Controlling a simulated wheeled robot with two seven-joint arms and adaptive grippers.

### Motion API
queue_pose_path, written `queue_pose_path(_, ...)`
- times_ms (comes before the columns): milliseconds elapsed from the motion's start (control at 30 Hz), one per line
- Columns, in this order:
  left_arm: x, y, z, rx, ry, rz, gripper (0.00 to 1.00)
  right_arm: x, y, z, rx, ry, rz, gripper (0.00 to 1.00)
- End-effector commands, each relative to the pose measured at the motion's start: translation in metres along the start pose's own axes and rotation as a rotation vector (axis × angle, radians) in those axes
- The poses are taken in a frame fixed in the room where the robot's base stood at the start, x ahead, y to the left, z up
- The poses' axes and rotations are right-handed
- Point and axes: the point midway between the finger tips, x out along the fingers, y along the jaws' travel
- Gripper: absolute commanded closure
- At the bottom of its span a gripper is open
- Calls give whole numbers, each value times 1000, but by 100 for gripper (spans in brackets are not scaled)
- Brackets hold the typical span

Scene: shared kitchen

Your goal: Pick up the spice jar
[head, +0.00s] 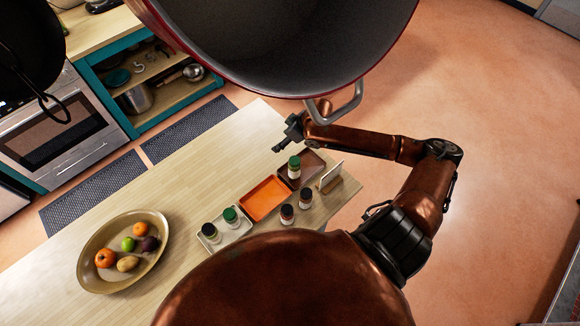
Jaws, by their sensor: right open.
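Several spice jars with dark or green lids stand on the wooden counter (180,200) in the head view. A green-lidded jar (294,172) stands on a brown tray. Two dark-lidded jars, one to the left (287,215) and one to the right (305,201), stand close together on the bare counter. A dark-lidded jar (210,233) and a green-lidded jar (231,217) stand in a pale tray. My right gripper (281,142) is open and empty, above the counter's far edge, beyond the brown-tray jar and apart from it. My left gripper is out of view.
An orange tray (265,198) lies between the pale tray (240,233) and the brown tray (316,160). A small upright card (331,176) stands at the right end. A fruit bowl (90,270) is at left. A large red pot (280,45) hides the top middle.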

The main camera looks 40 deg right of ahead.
Motion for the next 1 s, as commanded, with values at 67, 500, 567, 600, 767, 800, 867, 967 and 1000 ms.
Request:
queue_pose_path(67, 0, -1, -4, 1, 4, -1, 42, 10, -6, 33, 42, -93, 6, 42)
queue_pose_path(500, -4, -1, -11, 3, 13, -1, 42, 44, -16, 100, 124, -262, 33, 42)
queue_pose_path(567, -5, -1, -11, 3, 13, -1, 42, 50, -17, 100, 123, -260, 32, 42)
queue_pose_path(600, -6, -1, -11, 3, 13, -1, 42, 53, -17, 100, 123, -260, 32, 42)
queue_pose_path(767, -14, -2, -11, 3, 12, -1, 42, 76, -21, 103, 124, -260, 31, 42)
queue_pose_path(800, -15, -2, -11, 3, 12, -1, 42, 81, -21, 104, 123, -260, 32, 42)
queue_pose_path(867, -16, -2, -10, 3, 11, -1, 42, 89, -20, 106, 122, -260, 33, 42)
queue_pose_path(967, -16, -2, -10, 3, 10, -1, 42, 97, -20, 109, 121, -259, 34, 42)
queue_pose_path(1000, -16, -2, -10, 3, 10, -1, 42, 98, -20, 109, 120, -259, 34, 42)
